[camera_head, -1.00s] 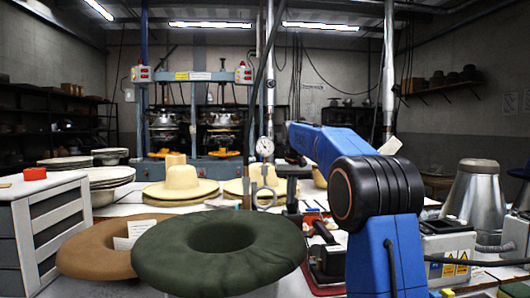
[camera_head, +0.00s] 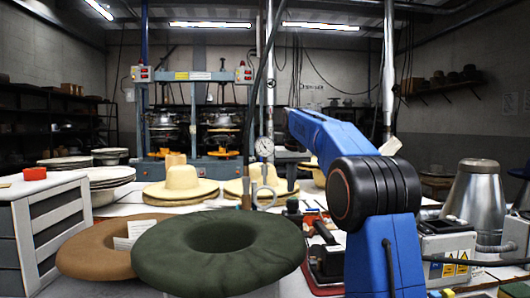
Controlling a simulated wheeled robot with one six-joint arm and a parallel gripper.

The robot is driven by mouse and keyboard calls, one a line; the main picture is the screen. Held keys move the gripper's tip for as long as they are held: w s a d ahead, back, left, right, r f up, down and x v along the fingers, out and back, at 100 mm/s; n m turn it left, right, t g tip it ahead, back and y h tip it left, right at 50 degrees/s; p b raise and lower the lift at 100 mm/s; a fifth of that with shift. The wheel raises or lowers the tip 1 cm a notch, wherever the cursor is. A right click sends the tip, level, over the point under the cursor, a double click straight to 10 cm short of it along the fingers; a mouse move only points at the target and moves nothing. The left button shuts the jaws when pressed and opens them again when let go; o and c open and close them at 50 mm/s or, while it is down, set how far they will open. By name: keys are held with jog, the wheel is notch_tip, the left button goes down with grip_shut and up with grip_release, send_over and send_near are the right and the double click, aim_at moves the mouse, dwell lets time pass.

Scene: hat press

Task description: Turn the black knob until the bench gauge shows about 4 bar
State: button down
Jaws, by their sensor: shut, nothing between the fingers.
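The round white-faced bench gauge (camera_head: 264,146) stands on the bench behind the hats, left of my arm. Its needle is too small to read. My gripper (camera_head: 293,189) points down just right of and below the gauge, and its narrow dark fingers look shut and empty. A small dark piece, which looks like the black knob (camera_head: 292,205), shows just below the fingertips. A small gap seems to lie between them. Small size and the dark green hat's rim make its details hard to tell.
A large dark green felt hat (camera_head: 220,250) and a brown one (camera_head: 105,250) fill the front. Straw hats (camera_head: 181,184) stand left of the gauge. A dark box (camera_head: 328,262) with a handle, a grey drawer unit (camera_head: 45,235) and a metal cone (camera_head: 478,195) stand around.

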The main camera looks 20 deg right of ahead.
aim_at(292, 203)
jog(key=shift+r, duration=0.55)
jog(key=shift+d, duration=0.1)
jog(key=d+f, duration=0.3)
jog(key=f, duration=0.3)
jog(key=shift+s+d, duration=0.2)
jog(key=shift+s, duration=0.05)
jog(key=shift+w, duration=0.1)
dwell(0.8)
jog(key=shift+w+a, duration=0.1)
jog(key=shift+a, duration=0.8)
jog(key=shift+w+a, duration=0.35)
jog(key=shift+a, duration=0.3)
dwell(0.5)
jog(key=shift+a, duration=0.1)
